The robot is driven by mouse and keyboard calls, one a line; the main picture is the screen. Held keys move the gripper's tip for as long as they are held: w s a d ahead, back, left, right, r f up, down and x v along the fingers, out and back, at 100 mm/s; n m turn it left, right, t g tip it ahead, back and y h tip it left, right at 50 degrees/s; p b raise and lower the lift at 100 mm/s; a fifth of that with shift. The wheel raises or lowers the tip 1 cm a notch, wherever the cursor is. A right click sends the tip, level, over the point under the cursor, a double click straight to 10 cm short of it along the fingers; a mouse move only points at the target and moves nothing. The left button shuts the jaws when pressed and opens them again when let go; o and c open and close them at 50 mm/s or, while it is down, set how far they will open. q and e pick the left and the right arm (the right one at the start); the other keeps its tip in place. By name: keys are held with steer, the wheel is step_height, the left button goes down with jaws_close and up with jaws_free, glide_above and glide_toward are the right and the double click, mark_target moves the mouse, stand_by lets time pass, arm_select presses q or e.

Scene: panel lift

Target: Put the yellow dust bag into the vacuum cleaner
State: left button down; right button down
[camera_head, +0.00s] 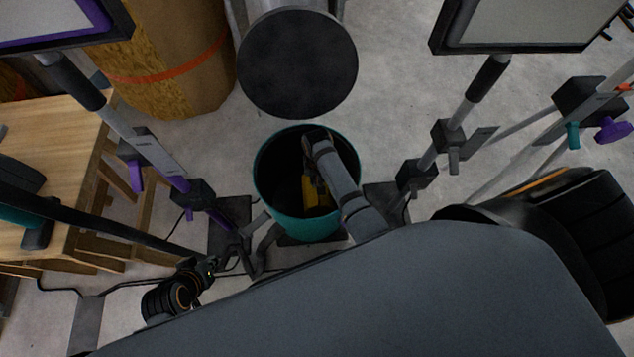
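The vacuum cleaner is a teal drum (310,229) with a dark inside, open at the top, in the middle of the view. The yellow dust bag (316,191) shows in part inside the drum, low and right of its middle. A grey tube-like part (335,175) with a dark upper end crosses the drum's opening and hides some of the bag. My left gripper (210,268) is small and dark, below and left of the drum, apart from the bag. Its finger opening is too small to tell.
A round dark disc (298,62) lies behind the drum. Stands with purple parts (140,150) are on the left, and more stands (450,140) on the right. A wooden table (60,130) is at the left.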

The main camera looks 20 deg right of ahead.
steer(key=c, duration=2)
jaws_free()
steer(key=shift+f, duration=0.1)
steer(key=o, duration=0.5)
